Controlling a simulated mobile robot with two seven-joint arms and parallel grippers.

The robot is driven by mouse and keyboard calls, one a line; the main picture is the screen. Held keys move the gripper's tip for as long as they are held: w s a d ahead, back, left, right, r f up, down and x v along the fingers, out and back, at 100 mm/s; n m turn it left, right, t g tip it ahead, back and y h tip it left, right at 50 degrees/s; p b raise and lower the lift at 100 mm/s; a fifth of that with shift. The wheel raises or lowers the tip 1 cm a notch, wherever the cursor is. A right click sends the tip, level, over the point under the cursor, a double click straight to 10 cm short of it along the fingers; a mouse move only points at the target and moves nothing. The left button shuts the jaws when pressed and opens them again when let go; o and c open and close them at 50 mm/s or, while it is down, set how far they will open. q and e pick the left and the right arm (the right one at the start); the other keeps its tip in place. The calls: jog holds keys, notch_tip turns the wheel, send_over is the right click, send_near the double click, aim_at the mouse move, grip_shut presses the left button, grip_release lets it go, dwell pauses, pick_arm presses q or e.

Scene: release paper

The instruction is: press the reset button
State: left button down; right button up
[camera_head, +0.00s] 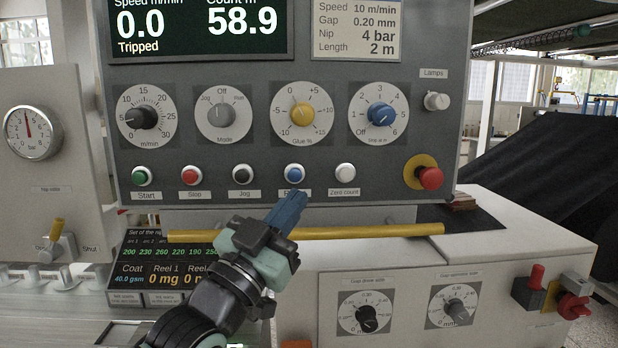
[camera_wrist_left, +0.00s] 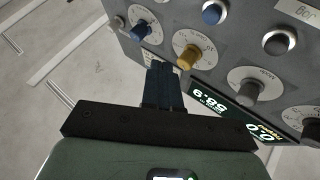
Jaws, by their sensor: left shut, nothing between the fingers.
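The reset button (camera_head: 295,174) is a blue push button with a pale rim in the row of buttons on the grey control panel. Its label is mostly hidden behind my left fingertips; only an "R" shows. The button also appears at the top of the left wrist view (camera_wrist_left: 212,14). My left gripper (camera_head: 291,205) is shut and empty, its blue fingers pointing up towards the panel, just below the button in the head view. In the left wrist view the shut fingers (camera_wrist_left: 161,82) lie apart from the button in the picture. My right gripper is not in view.
The Jog button (camera_head: 243,174) and Zero count button (camera_head: 345,172) flank the reset button. A red emergency stop (camera_head: 430,178) sits at right. Dials line the panel above. A yellow bar (camera_head: 360,231) crosses below the panel. The display (camera_head: 200,30) reads "Tripped".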

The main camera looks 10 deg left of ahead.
aim_at(295, 175)
pick_arm(q)
jog(key=shift+s+r+h, duration=0.25)
jog(key=shift+r+h, duration=0.05)
jog(key=shift+r, duration=0.05)
jog(key=shift+w+a+p, duration=0.4)
jog(key=shift+w+p, duration=0.7)
jog(key=shift+w, duration=0.35)
jog(key=shift+w+a+p, duration=0.4)
jog(key=shift+w+p, duration=0.65)
jog(key=shift+w, duration=0.35)
jog(key=shift+w+a+p, duration=0.4)
jog(key=shift+w+p, duration=0.7)
jog(key=shift+w, duration=0.35)
jog(key=shift+f, duration=0.1)
jog(key=shift+w+a, duration=0.15)
jog(key=shift+w, duration=0.25)
